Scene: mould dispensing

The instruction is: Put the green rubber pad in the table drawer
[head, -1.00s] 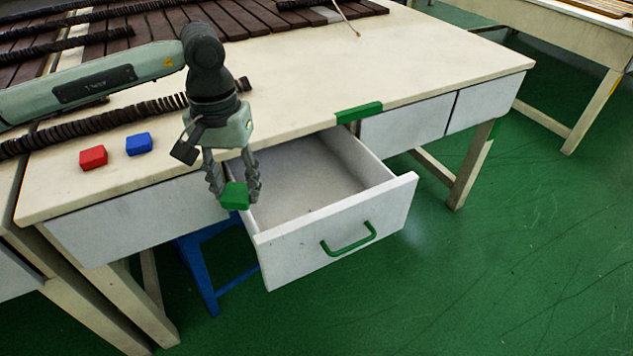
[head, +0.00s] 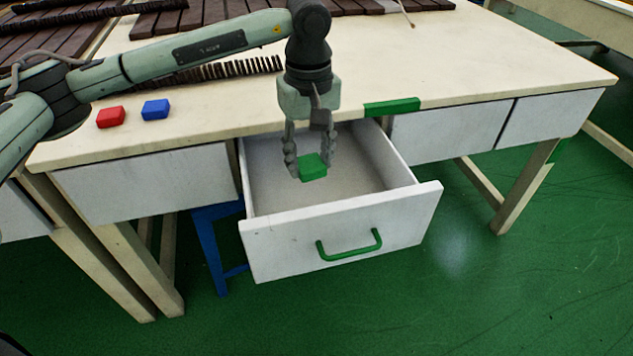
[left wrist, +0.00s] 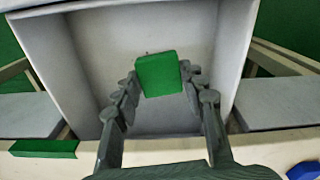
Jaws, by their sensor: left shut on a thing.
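The green rubber pad (head: 313,168) is held between the fingertips of my left gripper (head: 311,160), which is shut on it. In the head view the pad shows against the inside of the open table drawer (head: 340,235), a white drawer with a green handle (head: 349,245). In the left wrist view the green pad (left wrist: 158,74) sits between the fingers, with the grey drawer floor (left wrist: 110,50) behind it. The exact height of the pad above the drawer floor is hard to tell. My right gripper is not in view.
A red block (head: 111,117) and a blue block (head: 156,109) lie on the cream tabletop (head: 470,75) at the left. A green strip (head: 392,106) is at the table's front edge, right of the drawer. Dark slatted pieces (head: 215,72) lie farther back. A blue stool (head: 210,250) stands below.

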